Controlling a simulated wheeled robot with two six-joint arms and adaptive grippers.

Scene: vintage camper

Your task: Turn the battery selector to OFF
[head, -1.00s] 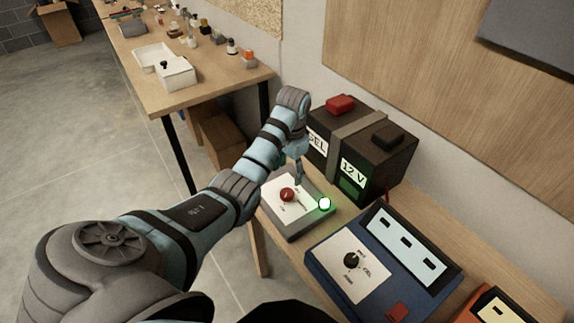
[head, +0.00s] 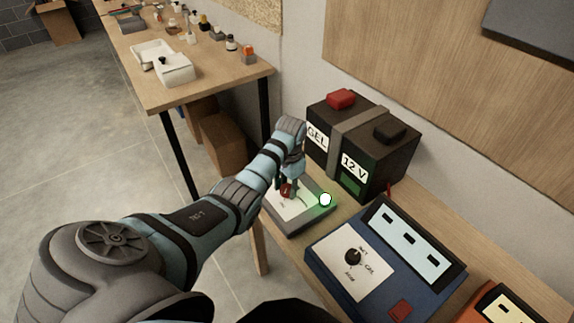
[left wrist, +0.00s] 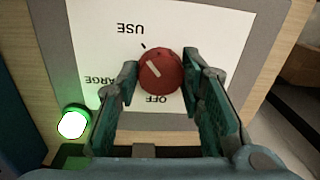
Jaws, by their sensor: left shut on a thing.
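The battery selector is a red round knob (head: 286,190) on a grey box (head: 291,228) with a white label plate. In the left wrist view the knob (left wrist: 161,72) stands between the two fingers of my left gripper (left wrist: 160,78), which is shut on its sides. The words USE, a partly covered ...ARGE, and OFF appear upside down around it. The knob's white pointer line slants to the upper left of the picture, away from OFF. A lit green lamp (head: 325,199) sits at the box's corner. My right gripper is not in view.
A black battery (head: 388,165) marked GEL and 12 V stands behind the box. A blue charger (head: 330,270) with its own black knob is to the right, then an orange device (head: 497,306). Another table (head: 200,84) with small bottles stands at the back left.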

